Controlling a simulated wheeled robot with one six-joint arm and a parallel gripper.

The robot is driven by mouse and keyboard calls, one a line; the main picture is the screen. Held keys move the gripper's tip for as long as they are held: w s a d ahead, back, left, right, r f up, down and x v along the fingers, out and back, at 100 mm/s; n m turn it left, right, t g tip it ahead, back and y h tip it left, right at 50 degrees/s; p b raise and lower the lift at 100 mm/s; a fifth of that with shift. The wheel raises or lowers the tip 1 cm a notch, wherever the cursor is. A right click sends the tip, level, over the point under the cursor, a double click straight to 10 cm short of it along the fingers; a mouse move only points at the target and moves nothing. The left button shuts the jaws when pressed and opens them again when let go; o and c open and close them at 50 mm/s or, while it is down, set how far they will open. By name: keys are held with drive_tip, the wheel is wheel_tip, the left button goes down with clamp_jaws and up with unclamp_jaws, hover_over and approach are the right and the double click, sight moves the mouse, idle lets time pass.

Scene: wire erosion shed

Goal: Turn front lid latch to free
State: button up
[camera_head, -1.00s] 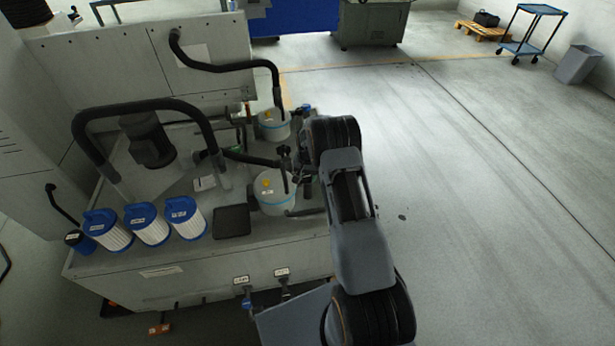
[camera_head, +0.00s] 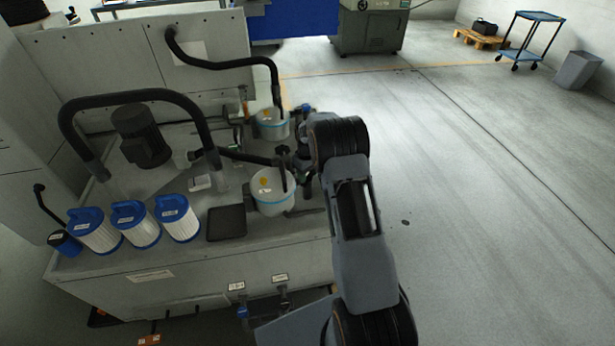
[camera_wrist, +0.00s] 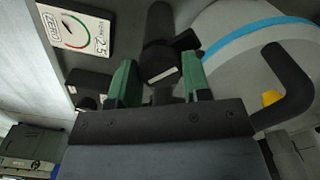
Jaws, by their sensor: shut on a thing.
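My gripper (camera_wrist: 158,88) shows in the wrist view, with two green-tipped fingers apart on either side of a dark latch part. The latch (camera_wrist: 163,56) is a black knob with a pale face towards me, and the fingers are closed on its lower part. Its exact turn angle is hard to tell. Beside it on the right is a pale round housing (camera_wrist: 225,60) with a blue band. In the head view my arm hides most of the gripper beside the front pale canister (camera_head: 272,197), which has a blue rim and a yellow mark.
A gauge plate (camera_wrist: 78,32) is at the upper left of the wrist view; a black curved bar (camera_wrist: 290,85) is at right. In the head view, another canister (camera_head: 270,126) stands behind, with filters (camera_head: 137,225) and a black tray (camera_head: 227,222) at left.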

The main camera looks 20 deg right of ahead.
drive_tip(key=n+b, duration=0.2)
drive_tip(key=n, duration=0.4)
drive_tip(key=shift+n, duration=0.6)
drive_tip(key=o, duration=0.9)
drive_tip(key=shift+o, duration=0.2)
drive_tip(key=shift+r, duration=0.1)
wheel_tip(320, 180, up, 14)
idle(0.6)
